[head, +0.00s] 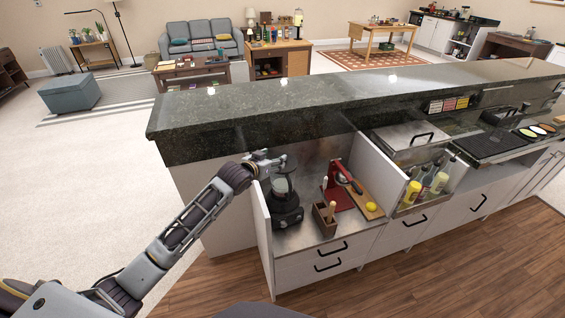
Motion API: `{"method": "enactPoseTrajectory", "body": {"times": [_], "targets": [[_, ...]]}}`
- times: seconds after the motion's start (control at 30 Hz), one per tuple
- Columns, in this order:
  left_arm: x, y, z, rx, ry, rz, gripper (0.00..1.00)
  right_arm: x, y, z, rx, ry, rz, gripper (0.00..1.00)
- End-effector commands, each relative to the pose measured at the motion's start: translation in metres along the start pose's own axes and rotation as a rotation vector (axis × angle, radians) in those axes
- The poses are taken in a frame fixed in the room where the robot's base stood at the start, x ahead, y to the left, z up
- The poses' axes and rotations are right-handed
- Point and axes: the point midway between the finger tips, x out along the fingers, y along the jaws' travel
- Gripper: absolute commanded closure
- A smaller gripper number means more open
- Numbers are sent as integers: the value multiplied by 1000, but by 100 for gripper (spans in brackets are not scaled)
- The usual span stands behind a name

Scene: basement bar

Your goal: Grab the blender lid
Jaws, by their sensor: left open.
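A blender (287,213) with a dark base and a clear jar stands in the left end of the bar's lower counter. My left gripper (272,164) is over the top of the blender, with my arm reaching in from the lower left. It is open, and its fingers are at or just above the jar's top. The blender lid is largely hidden by the gripper and too small to make out clearly. I cannot tell whether the fingers touch it. My right gripper is not in view.
A red press (336,188), a wooden utensil holder (324,217) and a cutting board (366,203) sit right of the blender. A white side panel (262,225) stands close on its left. The raised dark stone bar top (260,110) runs behind.

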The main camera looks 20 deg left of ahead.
Motion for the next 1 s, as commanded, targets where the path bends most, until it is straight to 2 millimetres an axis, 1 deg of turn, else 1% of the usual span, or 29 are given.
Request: {"method": "enactPoseTrajectory", "body": {"times": [0.27,0.43,0.77,1.0], "targets": [[0,0,0,0,-1,0,41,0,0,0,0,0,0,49],[5,1,0,-1,0,0,41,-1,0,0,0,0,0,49],[31,8,-2,0,0,0,41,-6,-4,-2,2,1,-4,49],[48,8,-1,-1,0,0,41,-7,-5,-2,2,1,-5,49]]}}
